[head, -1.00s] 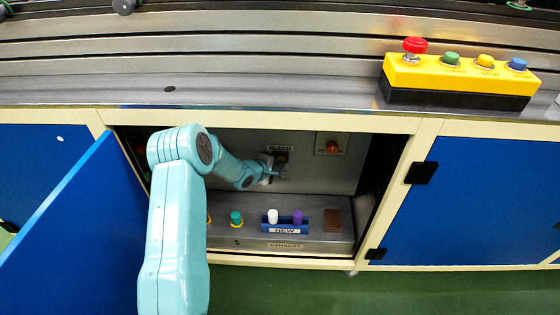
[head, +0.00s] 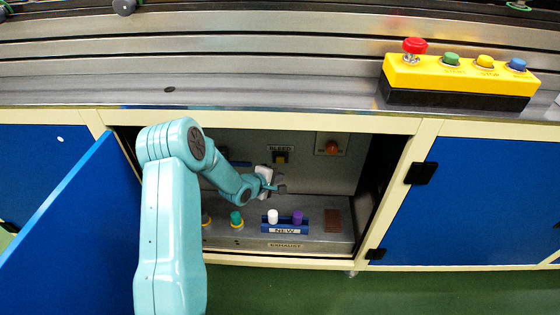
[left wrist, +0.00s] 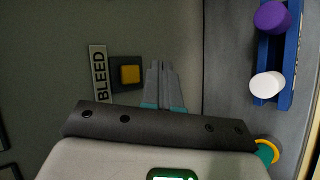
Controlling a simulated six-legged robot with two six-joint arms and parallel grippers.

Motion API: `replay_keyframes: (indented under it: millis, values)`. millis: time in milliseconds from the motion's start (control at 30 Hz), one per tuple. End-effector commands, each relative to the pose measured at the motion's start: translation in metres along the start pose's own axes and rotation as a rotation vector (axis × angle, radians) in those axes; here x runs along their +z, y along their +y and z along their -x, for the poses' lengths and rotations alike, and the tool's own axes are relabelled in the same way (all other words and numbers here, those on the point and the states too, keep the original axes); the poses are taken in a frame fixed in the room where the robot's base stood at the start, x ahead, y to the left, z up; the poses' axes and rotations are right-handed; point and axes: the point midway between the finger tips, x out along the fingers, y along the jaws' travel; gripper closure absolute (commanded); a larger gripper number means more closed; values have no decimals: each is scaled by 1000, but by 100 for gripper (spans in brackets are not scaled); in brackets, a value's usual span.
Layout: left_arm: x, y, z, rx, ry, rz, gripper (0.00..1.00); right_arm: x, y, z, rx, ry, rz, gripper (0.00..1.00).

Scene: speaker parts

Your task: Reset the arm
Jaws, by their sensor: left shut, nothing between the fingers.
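My left arm reaches into the open cabinet. Its gripper (head: 279,185) is shut and empty, in front of the back wall and above the blue holder marked NEW (head: 285,229). In the left wrist view its two closed fingers (left wrist: 163,85) point at the grey wall, to the right of the yellow button on its dark square (left wrist: 130,75) and the BLEED label (left wrist: 100,74). The yellow button (head: 280,158) also shows in the head view, clear of the gripper. My right gripper is in neither view.
The holder carries a white peg (head: 273,216) and a purple peg (head: 297,217). A green knob (head: 236,219) and a brown block (head: 333,221) are beside it. A red light (head: 332,147) is on the back wall. The open blue door (head: 75,235) stands at left; the cabinet frame (head: 392,190) bounds the right.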

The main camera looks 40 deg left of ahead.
Motion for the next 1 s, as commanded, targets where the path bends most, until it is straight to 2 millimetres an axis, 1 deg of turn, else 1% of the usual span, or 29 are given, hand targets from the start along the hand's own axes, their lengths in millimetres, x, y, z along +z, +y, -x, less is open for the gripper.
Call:
replay_keyframes:
  millis: [100,200,700,767,833,867,933,967,1000]
  values:
    - [4,-4,6,-1,1,1,100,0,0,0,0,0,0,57]
    - [5,-5,8,1,2,-1,100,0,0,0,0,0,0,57]
    - [6,-5,8,0,1,-1,100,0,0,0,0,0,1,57]
    - [6,-5,8,0,1,-1,100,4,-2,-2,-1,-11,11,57]
    - [28,1,2,5,-36,-19,100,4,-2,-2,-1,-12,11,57]
    - [42,2,-2,5,-60,-28,100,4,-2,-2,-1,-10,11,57]
    - [87,-3,-10,-15,-136,-47,100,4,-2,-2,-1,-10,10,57]
    - [109,-10,-11,-35,-171,-47,100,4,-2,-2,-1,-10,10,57]
    - [140,-25,-10,-75,-215,-40,100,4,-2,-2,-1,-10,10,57]
